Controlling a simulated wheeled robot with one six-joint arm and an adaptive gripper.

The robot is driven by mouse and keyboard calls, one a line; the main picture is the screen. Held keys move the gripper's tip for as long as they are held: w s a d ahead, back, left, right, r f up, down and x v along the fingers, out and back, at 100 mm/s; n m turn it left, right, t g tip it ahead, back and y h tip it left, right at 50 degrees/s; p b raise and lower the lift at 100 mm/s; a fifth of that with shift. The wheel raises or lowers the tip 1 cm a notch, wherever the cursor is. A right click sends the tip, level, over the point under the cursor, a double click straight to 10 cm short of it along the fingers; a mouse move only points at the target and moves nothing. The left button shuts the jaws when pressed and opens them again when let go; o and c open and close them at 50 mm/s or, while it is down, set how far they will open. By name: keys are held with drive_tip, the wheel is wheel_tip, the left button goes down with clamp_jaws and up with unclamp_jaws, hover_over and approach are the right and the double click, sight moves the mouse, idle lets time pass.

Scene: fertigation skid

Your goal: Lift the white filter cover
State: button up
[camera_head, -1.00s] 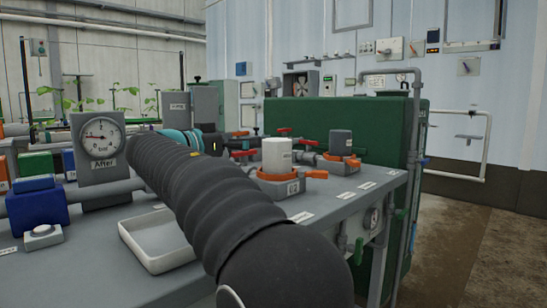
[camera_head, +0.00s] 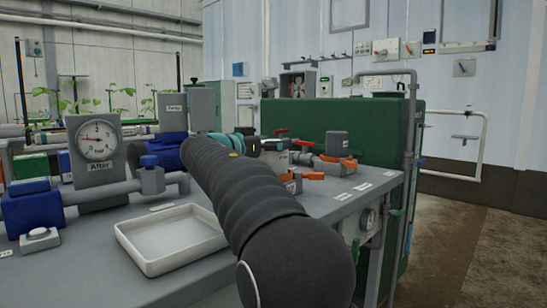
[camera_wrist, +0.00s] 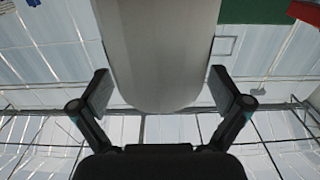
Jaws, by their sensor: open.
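The white filter cover (camera_wrist: 158,45) is a large, pale, rounded cylinder filling the upper middle of the wrist view. My gripper (camera_wrist: 162,88) is open, with one finger on each side of the cover's rounded end. Narrow gaps seem to show between the fingers and the cover, and I cannot tell whether either finger touches it. In the head view my dark ribbed arm reaches across the bench and hides most of the cover and my fingers.
A shallow white tray (camera_head: 128,252) lies beside my arm on the grey bench. A pressure gauge (camera_head: 97,140) and pipes stand left. A grey-capped filter (camera_head: 337,143) with orange clamps stands right of the arm. A green tank (camera_head: 385,125) rises behind.

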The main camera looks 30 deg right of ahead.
drive_tip(key=shift+d, duration=0.1)
drive_tip(key=c, duration=1.1)
wheel_tip(320, 180, up, 10)
drive_tip(key=p, duration=0.2)
drive_tip(key=shift+r, duration=0.25)
